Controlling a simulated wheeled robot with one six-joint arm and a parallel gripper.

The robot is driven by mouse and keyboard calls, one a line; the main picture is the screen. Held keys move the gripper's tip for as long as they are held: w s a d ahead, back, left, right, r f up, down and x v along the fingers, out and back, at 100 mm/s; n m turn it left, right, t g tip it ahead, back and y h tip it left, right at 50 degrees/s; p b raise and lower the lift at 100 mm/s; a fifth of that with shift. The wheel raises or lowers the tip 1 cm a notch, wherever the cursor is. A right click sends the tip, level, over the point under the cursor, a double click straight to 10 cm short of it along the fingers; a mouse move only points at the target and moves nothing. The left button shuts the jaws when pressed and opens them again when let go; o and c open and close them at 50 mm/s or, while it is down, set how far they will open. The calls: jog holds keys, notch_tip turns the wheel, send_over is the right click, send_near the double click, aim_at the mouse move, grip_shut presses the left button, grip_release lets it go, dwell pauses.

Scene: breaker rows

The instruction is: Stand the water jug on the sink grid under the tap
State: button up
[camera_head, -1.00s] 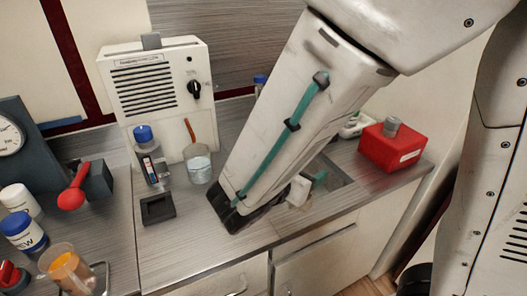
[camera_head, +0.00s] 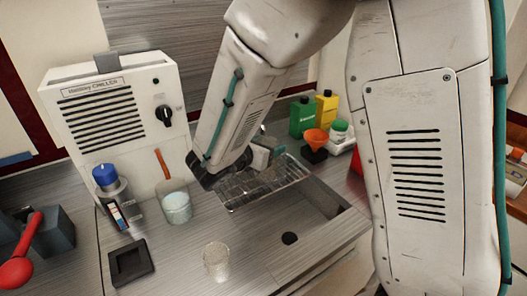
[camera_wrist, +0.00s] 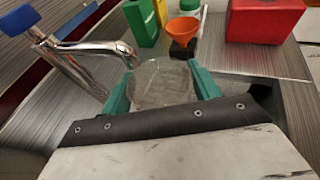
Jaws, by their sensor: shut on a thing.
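The water jug (camera_wrist: 160,84) is a clear vessel in the wrist view, between the teal fingers of my gripper (camera_wrist: 162,74), which is shut on it. The chrome tap (camera_wrist: 82,62) stands left of the jug, its spout end close to the jug's left rim. In the head view my gripper (camera_head: 266,156) is over the wire sink grid (camera_head: 240,200) at the back left of the sink. My forearm and fingers hide most of the jug there. I cannot tell whether its base touches the grid.
A beaker (camera_head: 175,204) with a stirrer and a clear cup (camera_head: 216,263) stand left of the open sink basin (camera_head: 318,208). Green (camera_head: 303,117) and yellow (camera_head: 326,108) bottles and an orange funnel (camera_head: 316,138) stand behind it. A white chiller (camera_head: 115,120) is at left.

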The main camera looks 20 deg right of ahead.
aim_at(263, 141)
jog(key=w, duration=0.3)
jog(key=shift+d+f, duration=0.15)
jog(key=shift+d, duration=0.1)
jog(key=shift+f, duration=1.7)
jog(key=shift+f, duration=0.15)
jog(key=o, duration=1.2)
